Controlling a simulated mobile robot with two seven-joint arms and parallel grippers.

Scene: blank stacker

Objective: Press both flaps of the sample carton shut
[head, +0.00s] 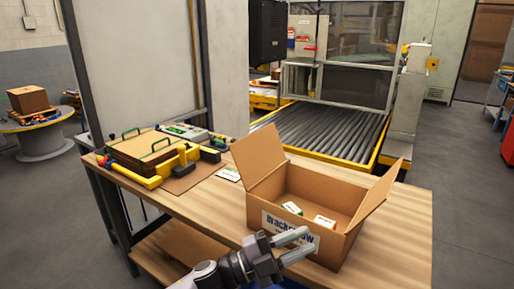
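The sample carton (345,246) is an open brown cardboard box standing upright on the wooden workbench (195,205). Its left flap (258,155) stands up and leans outward to the left. Its right flap (379,196) stands up and leans outward to the right. Two small white packs (292,208) (325,221) lie inside. My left gripper (309,239) is in front of the carton's front wall and covers part of its printed label. Its two fingers are apart with nothing seen between them. I cannot tell if it touches the carton. My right gripper is not in view.
A roller conveyor (325,130) lies behind the bench. The bench's front left surface is bare.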

